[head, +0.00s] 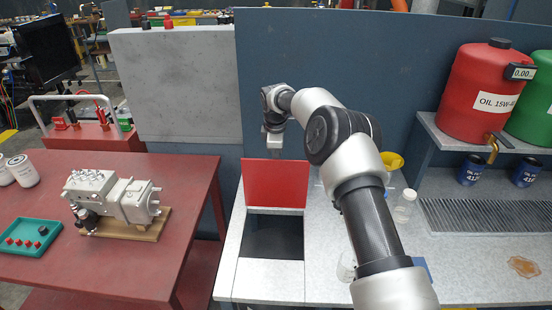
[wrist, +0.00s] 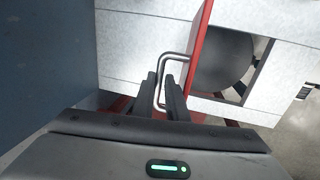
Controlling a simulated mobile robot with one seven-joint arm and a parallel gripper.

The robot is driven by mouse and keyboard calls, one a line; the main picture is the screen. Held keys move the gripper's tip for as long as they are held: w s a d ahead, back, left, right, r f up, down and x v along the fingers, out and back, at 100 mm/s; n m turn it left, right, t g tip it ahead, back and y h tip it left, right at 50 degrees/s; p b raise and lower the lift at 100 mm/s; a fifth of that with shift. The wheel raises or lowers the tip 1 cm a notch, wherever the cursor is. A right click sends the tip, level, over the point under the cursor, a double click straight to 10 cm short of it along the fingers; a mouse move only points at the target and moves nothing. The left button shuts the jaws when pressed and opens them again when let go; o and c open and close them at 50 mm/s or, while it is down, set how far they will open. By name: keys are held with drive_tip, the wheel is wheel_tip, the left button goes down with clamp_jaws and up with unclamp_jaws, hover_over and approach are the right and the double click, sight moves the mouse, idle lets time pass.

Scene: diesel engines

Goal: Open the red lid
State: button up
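The red lid (head: 276,184) stands upright at the back edge of a dark square opening (head: 272,236) in the pale worktop. In the wrist view the lid (wrist: 203,36) shows nearly edge-on. Its metal handle (wrist: 161,72) sticks out on the side away from the opening. My gripper (wrist: 161,88) has its two dark fingers on either side of the handle bar, close against it, and looks shut on it. In the head view my gripper (head: 273,148) is just behind the lid's top edge; the fingertips and handle are hidden there.
A blue-grey partition (head: 420,60) rises behind the worktop. Right of my arm are a clear bottle (head: 405,207), a yellow funnel (head: 391,161) and a red oil drum (head: 484,95) on a shelf. A red table (head: 140,265) with an engine part stands left.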

drive_tip(key=o, duration=0.3)
drive_tip(key=shift+d+f, duration=0.15)
drive_tip(key=shift+f, duration=0.25)
drive_tip(key=shift+r, duration=0.45)
drive_tip(key=s+r, duration=0.1)
drive_tip(key=r, duration=0.4)
drive_tip(key=s+r, duration=0.1)
drive_tip(key=r, duration=0.5)
drive_tip(key=s+r+b, duration=0.1)
drive_tip(key=r, duration=0.4)
drive_tip(key=shift+s+r, duration=0.2)
drive_tip(key=shift+r, duration=0.1)
